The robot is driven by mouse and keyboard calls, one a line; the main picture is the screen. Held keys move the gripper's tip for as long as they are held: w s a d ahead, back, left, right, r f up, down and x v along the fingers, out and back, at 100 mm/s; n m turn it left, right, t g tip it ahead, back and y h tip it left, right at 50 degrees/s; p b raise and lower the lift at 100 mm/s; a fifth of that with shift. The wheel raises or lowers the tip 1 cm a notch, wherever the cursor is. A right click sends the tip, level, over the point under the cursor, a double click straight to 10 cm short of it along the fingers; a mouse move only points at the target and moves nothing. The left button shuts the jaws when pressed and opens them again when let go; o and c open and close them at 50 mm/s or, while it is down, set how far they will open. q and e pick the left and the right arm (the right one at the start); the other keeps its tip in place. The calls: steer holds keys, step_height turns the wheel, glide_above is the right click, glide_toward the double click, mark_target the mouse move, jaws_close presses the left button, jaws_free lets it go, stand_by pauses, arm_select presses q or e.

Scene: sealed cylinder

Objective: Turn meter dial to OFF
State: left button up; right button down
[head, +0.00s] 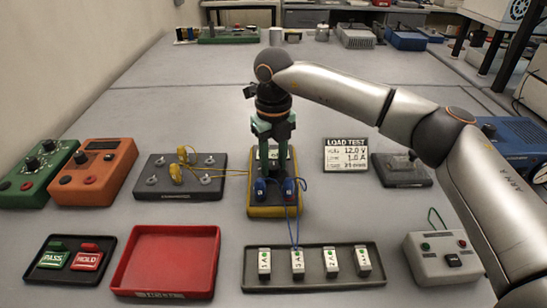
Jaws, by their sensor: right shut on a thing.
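The yellow meter (273,211) stands near the middle of the bench, its upper face toward the far side and two plugs with blue and red parts at its near end. My right gripper (273,150) points down over the meter's middle from above, its green fingers shut on the meter dial. The dial itself is hidden behind the fingers, so its setting cannot be read. Part of a pale display shows behind the fingers. My left gripper is not in view.
A black terminal board (180,188) with yellow clips is left of the meter. A LOAD TEST card (346,155) is on the right. In front lie a red tray (168,232), a fuse tray (310,287) and a PASS/HOLD tray (38,277). A grey box (440,270) is at right.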

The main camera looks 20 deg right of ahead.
mark_target(274, 166)
steer(key=n+p, duration=0.1)
steer(key=n, duration=0.5)
steer(key=shift+r+n, duration=0.1)
steer(key=shift+n, duration=0.2)
steer(key=n, duration=0.6)
steer(key=shift+w, duration=0.1)
steer(key=shift+n, duration=0.3)
steer(key=c, duration=0.5)
jaws_free()
step_height(274, 166, up, 12)
steer(key=shift+r, duration=0.2)
